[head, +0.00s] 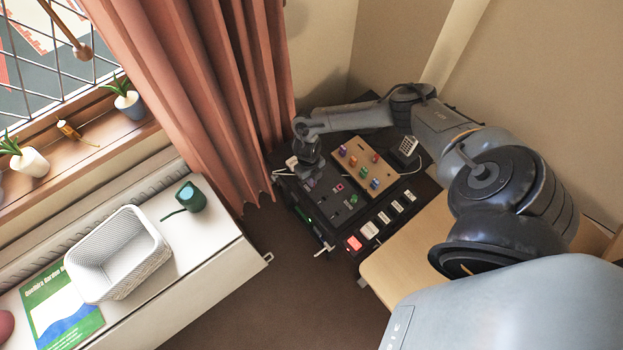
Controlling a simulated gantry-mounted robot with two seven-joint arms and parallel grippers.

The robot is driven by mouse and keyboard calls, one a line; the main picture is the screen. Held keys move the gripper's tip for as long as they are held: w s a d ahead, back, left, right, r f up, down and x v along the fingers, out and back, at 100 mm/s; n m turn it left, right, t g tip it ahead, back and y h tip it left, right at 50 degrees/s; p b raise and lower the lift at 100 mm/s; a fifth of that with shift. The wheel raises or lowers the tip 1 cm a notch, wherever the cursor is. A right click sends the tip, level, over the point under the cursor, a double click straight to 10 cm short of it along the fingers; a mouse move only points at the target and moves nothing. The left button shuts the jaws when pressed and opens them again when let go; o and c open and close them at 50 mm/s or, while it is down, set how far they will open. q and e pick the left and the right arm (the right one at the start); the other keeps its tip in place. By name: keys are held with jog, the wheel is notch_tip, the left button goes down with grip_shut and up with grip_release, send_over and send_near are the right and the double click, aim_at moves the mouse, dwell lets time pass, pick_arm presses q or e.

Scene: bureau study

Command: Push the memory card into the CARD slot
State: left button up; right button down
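A dark panel unit (318,214) stands low in the corner, with small sockets and markings on its top; the CARD slot is too small to pick out. My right arm reaches in from the right, and its gripper (312,173) is over the left part of the panel's top. The fingertips are too small and dark to tell whether they are open or hold anything. I cannot make out the memory card. One of the small flat pieces along the panel's near right side, such as a red one (354,243) or a whitish one (369,230), may be it. My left gripper is out of view.
A tan board (352,156) with several coloured blocks lies on the unit's far part, beside a small grey keypad device (405,148). A wooden desk (385,270) adjoins at right. A pink curtain (205,90) hangs at left. A white basket (120,255) and green mug (190,197) stand on a white cabinet.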

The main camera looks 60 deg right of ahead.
jog(key=shift+f, duration=0.15)
jog(key=c, duration=1.2)
grip_release()
jog(key=shift+c, duration=0.2)
